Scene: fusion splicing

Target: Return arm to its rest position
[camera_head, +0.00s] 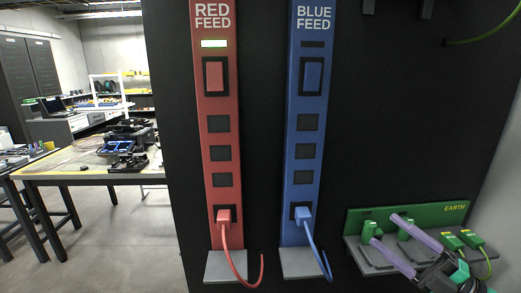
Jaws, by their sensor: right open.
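My right gripper (385,228) is at the lower right, its two purple fingers spread apart with nothing seen between them. It is in front of the green EARTH panel (432,213), pointing up and left. A green plug (369,229) shows by one fingertip; I cannot tell whether they touch. Another green block (404,232) is partly behind the other finger. My left gripper is not in view.
The RED FEED panel (221,130) has a lit indicator and a red plug (224,216) with a cable. The BLUE FEED panel (307,125) has a dark indicator and a blue plug (302,213). Green plugs (474,239) with cables sit at right. A workbench (60,178) stands at left.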

